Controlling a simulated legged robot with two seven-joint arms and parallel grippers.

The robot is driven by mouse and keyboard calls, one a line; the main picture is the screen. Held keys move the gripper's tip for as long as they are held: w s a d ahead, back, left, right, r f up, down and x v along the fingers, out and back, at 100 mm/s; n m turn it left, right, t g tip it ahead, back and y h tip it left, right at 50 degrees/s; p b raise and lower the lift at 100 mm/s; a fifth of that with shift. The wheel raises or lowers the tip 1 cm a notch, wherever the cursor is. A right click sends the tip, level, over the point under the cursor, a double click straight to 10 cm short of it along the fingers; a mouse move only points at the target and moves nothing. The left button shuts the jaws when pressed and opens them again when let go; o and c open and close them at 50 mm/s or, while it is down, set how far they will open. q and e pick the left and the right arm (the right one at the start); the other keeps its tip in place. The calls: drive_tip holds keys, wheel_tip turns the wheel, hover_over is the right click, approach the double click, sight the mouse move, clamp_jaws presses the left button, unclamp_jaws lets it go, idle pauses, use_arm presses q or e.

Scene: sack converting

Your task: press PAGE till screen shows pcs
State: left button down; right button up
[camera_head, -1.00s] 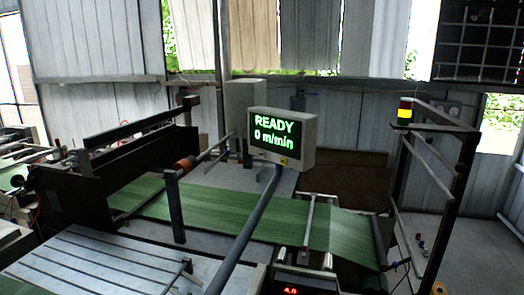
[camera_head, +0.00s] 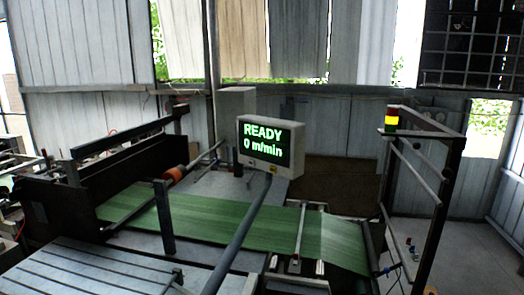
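The screen (camera_head: 264,143) sits in a pale grey box on a slanted dark post, near the middle of the head view. It reads "READY" and "0 m/min" in green letters; no "pcs" shows on it. A small yellow mark (camera_head: 273,169) is on the box's lower edge, below the screen. It is too small to tell whether it is the PAGE button, and no PAGE label can be read. Neither of my grippers is in view.
Green sack material (camera_head: 230,222) runs across the machine behind the post (camera_head: 238,240). A slatted metal table (camera_head: 75,270) is at the lower left. Grey floor shows at the right.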

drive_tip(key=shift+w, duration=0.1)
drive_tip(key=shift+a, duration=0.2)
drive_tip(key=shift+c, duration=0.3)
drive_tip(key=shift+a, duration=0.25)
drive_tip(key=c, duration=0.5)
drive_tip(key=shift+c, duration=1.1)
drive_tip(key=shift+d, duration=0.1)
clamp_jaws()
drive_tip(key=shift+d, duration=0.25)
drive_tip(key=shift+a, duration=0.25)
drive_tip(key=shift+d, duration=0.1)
